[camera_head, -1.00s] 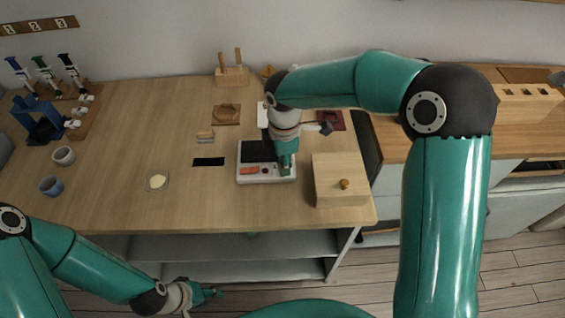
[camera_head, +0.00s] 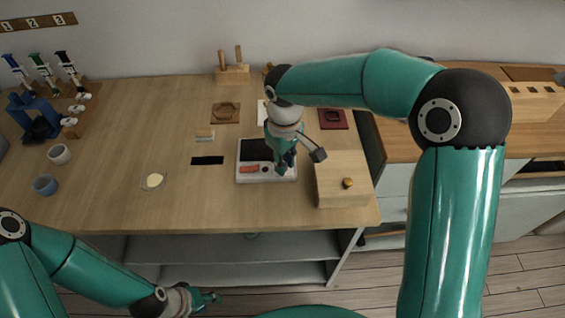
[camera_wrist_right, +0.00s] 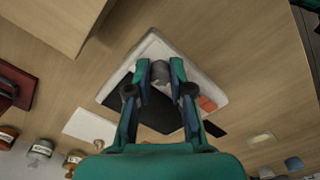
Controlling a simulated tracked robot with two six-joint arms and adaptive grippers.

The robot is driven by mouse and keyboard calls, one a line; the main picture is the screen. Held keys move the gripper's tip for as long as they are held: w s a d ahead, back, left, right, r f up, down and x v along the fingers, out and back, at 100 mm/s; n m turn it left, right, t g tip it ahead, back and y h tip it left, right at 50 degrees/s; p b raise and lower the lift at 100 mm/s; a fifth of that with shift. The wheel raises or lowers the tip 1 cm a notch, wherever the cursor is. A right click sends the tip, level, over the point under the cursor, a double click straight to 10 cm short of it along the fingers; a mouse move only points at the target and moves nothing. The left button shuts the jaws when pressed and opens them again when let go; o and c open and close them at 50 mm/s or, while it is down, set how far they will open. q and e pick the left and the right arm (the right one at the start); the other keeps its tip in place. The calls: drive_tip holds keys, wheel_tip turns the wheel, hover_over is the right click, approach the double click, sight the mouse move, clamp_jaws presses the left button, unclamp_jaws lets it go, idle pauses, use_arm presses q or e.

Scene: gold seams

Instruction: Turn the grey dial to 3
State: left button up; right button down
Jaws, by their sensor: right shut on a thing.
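The white device (camera_head: 240,178) lies on the wooden table, with a dark panel (camera_head: 257,149) and a red-orange switch (camera_head: 249,169). It also shows in the right wrist view (camera_wrist_right: 151,47). My right gripper (camera_head: 281,171) points down at the device's right front part. In the right wrist view, its two fingers (camera_wrist_right: 160,70) close on both sides of the grey dial (camera_wrist_right: 161,73). The fingers hide much of the dial, and I cannot read its setting. My left gripper (camera_head: 213,298) hangs low in front of the table, away from the device; its fingers are too small to judge.
A wooden box with a knob (camera_head: 342,165) stands close to the right of the device. A black strip (camera_head: 207,160) and a small dish (camera_head: 153,181) lie to the left. Cups (camera_head: 46,185) and a pipette rack (camera_head: 37,118) stand at far left.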

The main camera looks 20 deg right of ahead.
drive_tip(key=m, duration=0.2)
drive_tip(key=m+b, duration=0.1)
drive_tip(key=m, duration=0.2)
drive_tip(key=shift+w+m, duration=0.2)
drive_tip(key=shift+m, duration=0.1)
drive_tip(key=m+b, duration=0.1)
drive_tip(key=m, duration=0.3)
drive_tip(key=shift+a+r+m, duration=0.1)
drive_tip(key=shift+r+m, duration=0.05)
drive_tip(key=shift+m, duration=0.15)
drive_tip(key=c, duration=1.1)
unclamp_jaws()
drive_tip(key=shift+o, duration=0.3)
drive_tip(key=shift+s, duration=0.1)
wheel_tip(320, 180, up, 12)
